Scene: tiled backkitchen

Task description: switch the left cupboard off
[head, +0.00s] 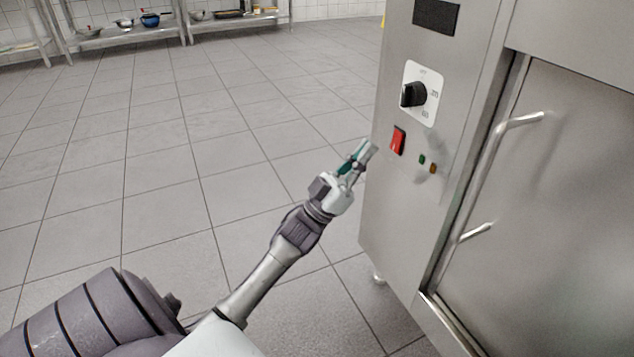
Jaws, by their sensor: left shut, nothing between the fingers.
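A stainless steel cupboard (400,210) stands at the right, with a control panel on its narrow front strip. On the panel are a black rotary knob (413,94) on a white plate, a red rocker switch (398,141) below it, and two small lamps, one green (422,159) and one amber (432,168). My left gripper (366,151) is shut and empty. Its fingertips are just left of and slightly below the red switch; I cannot tell whether they touch the panel. My right gripper is not in view.
The cupboard door (560,200) with its bar handle (487,172) is to the right of the panel. A dark display (436,16) sits above the knob. Metal shelves (185,22) with pans stand along the back wall. The tiled floor (150,160) between is clear.

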